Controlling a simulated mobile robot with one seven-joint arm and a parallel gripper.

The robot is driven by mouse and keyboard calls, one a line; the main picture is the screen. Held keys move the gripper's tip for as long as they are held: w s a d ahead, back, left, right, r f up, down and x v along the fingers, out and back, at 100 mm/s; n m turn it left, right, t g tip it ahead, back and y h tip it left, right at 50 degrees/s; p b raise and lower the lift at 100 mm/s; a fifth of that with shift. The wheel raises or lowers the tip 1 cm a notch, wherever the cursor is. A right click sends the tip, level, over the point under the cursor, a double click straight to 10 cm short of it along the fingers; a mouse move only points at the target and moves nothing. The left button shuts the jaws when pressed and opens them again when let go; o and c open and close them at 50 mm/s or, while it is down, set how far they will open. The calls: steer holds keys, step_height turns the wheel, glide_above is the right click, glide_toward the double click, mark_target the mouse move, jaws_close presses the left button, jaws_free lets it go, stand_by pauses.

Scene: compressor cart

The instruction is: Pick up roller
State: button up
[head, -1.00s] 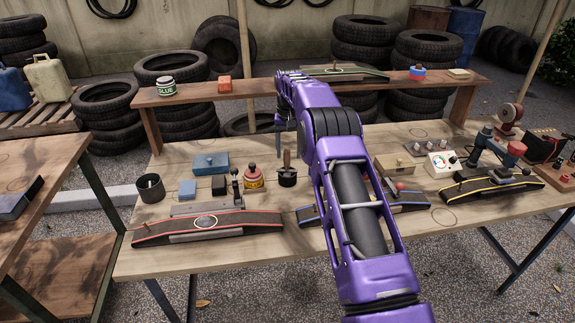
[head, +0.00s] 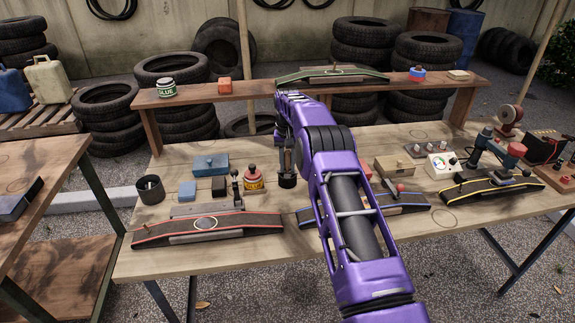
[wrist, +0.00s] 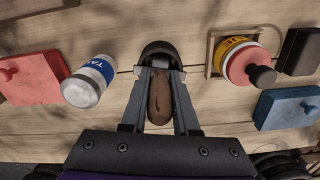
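A tool with a brown wooden handle (wrist: 159,98), seemingly the roller, stands in a round black holder (head: 287,181) on the workbench. Its lower end is hidden in the holder, so I cannot confirm what it is. My gripper (wrist: 161,72) points down over it, one finger on each side of the handle. The fingers are very close to the handle; whether they press on it is not clear. In the head view my gripper (head: 286,158) covers most of the handle.
A yellow-and-red container (head: 253,179) and a blue box (head: 210,164) stand left of the holder. A white can with a blue label (wrist: 90,81) and a pink block (wrist: 33,78) are on its other side. A raised shelf (head: 235,91) runs behind.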

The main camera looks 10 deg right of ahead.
jaws_close()
